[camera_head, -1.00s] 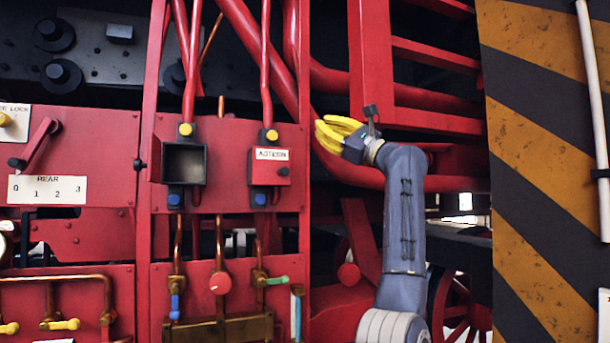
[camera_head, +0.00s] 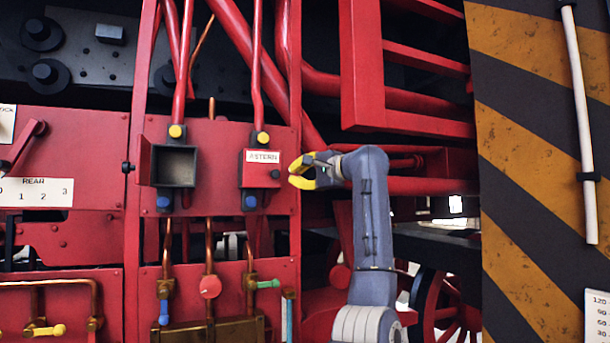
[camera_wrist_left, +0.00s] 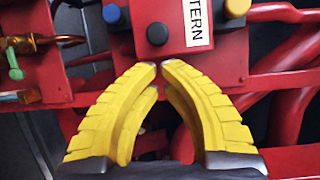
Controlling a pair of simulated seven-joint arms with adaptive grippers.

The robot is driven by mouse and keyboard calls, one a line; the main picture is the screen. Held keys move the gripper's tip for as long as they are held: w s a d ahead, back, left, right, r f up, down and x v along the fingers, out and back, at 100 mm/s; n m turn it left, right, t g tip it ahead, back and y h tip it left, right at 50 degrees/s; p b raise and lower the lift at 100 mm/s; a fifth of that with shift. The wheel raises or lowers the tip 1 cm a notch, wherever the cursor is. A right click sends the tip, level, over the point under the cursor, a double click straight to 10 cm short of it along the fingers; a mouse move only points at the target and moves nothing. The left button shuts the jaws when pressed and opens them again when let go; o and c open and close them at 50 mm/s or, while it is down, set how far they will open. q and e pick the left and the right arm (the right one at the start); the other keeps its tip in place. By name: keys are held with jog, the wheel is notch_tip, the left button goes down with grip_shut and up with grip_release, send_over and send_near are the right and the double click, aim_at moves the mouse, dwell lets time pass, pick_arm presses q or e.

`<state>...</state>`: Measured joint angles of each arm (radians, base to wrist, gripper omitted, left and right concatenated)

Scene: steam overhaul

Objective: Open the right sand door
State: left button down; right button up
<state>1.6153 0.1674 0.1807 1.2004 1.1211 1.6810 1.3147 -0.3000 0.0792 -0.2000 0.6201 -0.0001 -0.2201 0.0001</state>
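The right sand door is the shut red front of the box labelled ASTERN (camera_head: 261,172), with a small dark knob (camera_head: 275,174) at its right side. In the left wrist view, turned sideways, the door (camera_wrist_left: 172,15) and dark knob (camera_wrist_left: 157,33) show just beyond the fingertips. My left gripper (camera_head: 292,174), with yellow fingers, is just right of the box. Its fingers are partly open and empty, with a narrow gap between the tips (camera_wrist_left: 158,67) in the wrist view. The tips look apart from the knob. My right gripper is not in view.
The left box (camera_head: 176,168) stands open, showing a dark inside. A red frame (camera_head: 362,70) is above my arm. A striped panel (camera_head: 530,150) stands at the right. Copper pipes and coloured valve handles (camera_head: 268,284) are below the boxes.

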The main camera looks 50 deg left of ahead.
aim_at(281, 177)
pick_arm(q)
jog(key=shift+s+a+f, duration=0.1)
jog(key=shift+a, duration=2.2)
jog(key=shift+d, duration=0.15)
jog(key=shift+d+t, duration=0.15)
jog(key=shift+t, duration=0.15)
jog(key=shift+s+d+m+t, duration=0.15)
jog(key=shift+s+m+t, duration=0.05)
jog(key=shift+m+t, duration=0.25)
